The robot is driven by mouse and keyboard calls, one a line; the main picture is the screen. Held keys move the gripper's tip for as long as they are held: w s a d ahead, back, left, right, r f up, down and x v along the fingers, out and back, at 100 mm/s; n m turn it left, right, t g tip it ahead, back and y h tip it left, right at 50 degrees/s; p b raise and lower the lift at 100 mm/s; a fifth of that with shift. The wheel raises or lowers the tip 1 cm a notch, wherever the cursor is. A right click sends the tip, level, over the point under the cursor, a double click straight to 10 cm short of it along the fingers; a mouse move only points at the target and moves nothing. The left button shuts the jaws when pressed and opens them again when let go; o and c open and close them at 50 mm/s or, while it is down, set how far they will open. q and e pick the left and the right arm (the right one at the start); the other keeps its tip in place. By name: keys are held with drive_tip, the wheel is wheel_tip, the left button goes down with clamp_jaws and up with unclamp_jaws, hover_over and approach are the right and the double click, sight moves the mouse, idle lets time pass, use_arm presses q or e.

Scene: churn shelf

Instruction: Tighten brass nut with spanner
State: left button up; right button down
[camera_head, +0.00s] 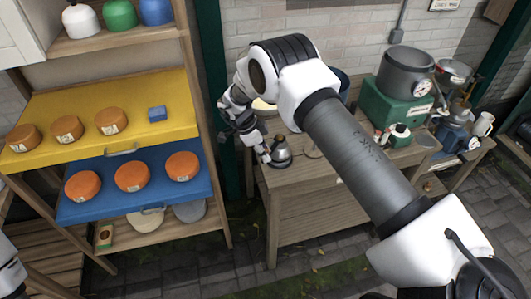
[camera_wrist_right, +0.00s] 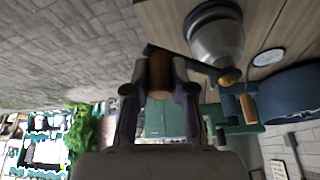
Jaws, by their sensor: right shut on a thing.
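My right gripper (camera_head: 265,157) is at the left end of the wooden bench, beside a small grey metal vessel (camera_head: 281,152). In the right wrist view the gripper (camera_wrist_right: 158,85) is shut on a brown handle (camera_wrist_right: 160,75), which I take to be the spanner's. A dark bar runs from there toward a brass nut (camera_wrist_right: 230,77) at the tip of the metal vessel (camera_wrist_right: 216,40). The bar's end is close to the nut; I cannot tell whether it fits around it. My left gripper does not show.
The bench (camera_head: 325,180) also holds a pressure pot (camera_head: 405,72) on a green block (camera_head: 385,103) and a small green-and-white container (camera_head: 398,134). Left stands a shelf with a yellow tray (camera_head: 80,103) and a blue tray (camera_head: 105,162) of orange rounds. The paved floor is free in front.

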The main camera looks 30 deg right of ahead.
drive_tip(key=shift+r, duration=0.1)
drive_tip(key=shift+r+p, duration=0.3)
drive_tip(key=shift+r, duration=0.1)
drive_tip(key=shift+r+p, duration=1.55)
drive_tip(key=shift+r, duration=1)
